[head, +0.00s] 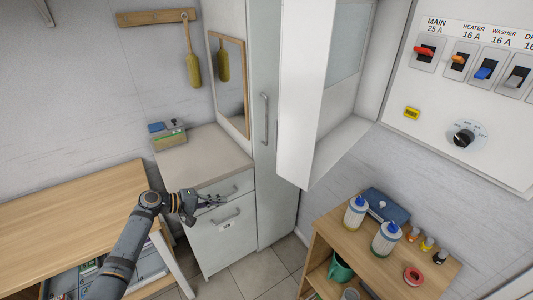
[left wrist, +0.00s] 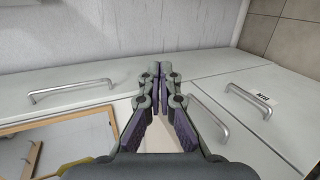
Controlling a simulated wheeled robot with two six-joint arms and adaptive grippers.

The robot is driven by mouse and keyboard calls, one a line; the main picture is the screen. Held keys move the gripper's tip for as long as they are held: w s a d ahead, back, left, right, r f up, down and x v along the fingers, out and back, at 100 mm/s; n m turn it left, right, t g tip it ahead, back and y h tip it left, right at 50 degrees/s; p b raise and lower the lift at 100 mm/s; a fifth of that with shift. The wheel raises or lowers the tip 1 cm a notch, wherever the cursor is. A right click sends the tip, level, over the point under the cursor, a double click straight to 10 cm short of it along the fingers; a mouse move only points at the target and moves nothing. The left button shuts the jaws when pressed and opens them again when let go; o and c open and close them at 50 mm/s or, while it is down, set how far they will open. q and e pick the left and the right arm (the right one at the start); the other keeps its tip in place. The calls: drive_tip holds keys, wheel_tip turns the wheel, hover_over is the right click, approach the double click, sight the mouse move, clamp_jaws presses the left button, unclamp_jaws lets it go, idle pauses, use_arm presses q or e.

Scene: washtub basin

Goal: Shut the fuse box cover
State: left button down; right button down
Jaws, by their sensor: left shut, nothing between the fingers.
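The fuse box panel (head: 440,110) is on the wall at the right in the head view, with a row of labelled switches and a dial showing. Its white cover (head: 300,100) stands open, swung out to the left of the panel, with a pale window pane (head: 347,40) in it. My left gripper (head: 222,201) is shut and empty, low and left of the cover, in front of the drawer unit and apart from the cover. In the left wrist view its fingertips (left wrist: 160,70) are together before the cabinet fronts. My right gripper is not in view.
A wooden shelf (head: 325,222) with bottles and a blue box stands below the panel. A wooden bench (head: 70,205) is at the left. The drawer unit (head: 220,235) and a tall cabinet (head: 265,170) stand behind my left gripper. Tiled floor lies between unit and shelf.

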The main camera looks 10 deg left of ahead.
use_arm(q)
drive_tip(key=s+d+r+m+g+h, duration=0.2)
drive_tip(key=s+r+m+h, duration=0.15)
drive_tip(key=r, duration=0.95)
drive_tip(key=s+d+r+m+g+h, duration=0.2)
drive_tip(key=r+m+h, duration=0.15)
drive_tip(key=r, duration=0.95)
drive_tip(key=d+p, duration=0.6)
drive_tip(key=d, duration=0.7)
drive_tip(key=shift+s+d+n+p, duration=0.15)
drive_tip(key=shift+d+n+p, duration=0.05)
drive_tip(key=shift+n+p, duration=0.2)
